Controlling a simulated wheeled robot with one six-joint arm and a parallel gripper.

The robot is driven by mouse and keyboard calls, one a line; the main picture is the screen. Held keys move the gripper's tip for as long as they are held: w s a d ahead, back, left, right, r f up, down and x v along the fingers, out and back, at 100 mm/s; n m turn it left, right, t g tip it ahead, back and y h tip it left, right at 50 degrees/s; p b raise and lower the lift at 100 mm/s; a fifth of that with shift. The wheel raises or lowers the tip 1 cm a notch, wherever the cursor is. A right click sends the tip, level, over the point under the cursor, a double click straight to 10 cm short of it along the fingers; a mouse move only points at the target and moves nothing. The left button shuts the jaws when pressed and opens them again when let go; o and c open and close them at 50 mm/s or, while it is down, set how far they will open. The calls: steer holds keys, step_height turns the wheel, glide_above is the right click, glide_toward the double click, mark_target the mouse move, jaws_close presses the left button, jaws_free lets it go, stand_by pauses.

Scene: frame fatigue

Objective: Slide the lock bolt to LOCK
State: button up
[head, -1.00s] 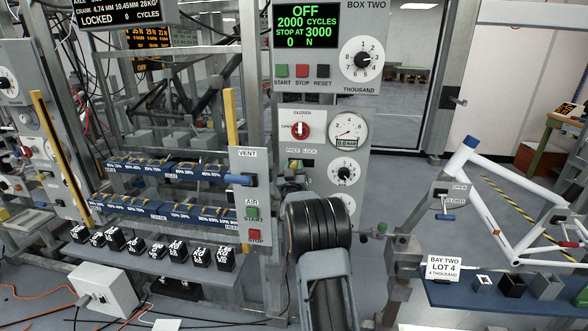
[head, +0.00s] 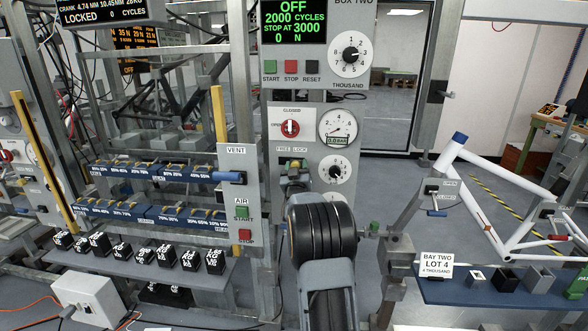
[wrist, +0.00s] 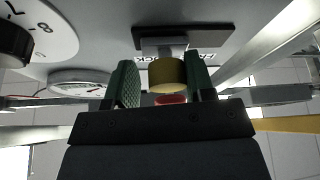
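The lock bolt has a yellowish round knob (wrist: 166,75) on a grey stem, in the middle of the wrist view. Its dark plate (wrist: 215,36) is above it, beside partly hidden lettering. In the head view the bolt is a small yellow spot (head: 296,162) below the FREE LOCK label (head: 291,149), largely hidden by my arm. My gripper (wrist: 164,82) has its two green fingers on either side of the knob. A gap shows at the left finger; the right finger overlaps the knob's edge, and I cannot tell whether it touches.
A red valve knob (head: 290,128) is above the bolt, with a pressure gauge (head: 338,127) to its right. A dial (head: 336,170) sits right of the bolt, close to my arm. The test rig's upright (head: 221,115) stands to the left. A white bike frame (head: 468,165) stands at the right.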

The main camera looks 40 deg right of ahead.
steer(key=shift+o, duration=1)
steer(key=shift+a, duration=0.1)
steer(key=shift+a+f, duration=0.1)
steer(key=b+v, duration=0.2)
steer(key=v, duration=1.1)
steer(key=shift+s+a, duration=0.15)
steer(key=shift+s, duration=0.1)
steer(key=shift+f, duration=0.1)
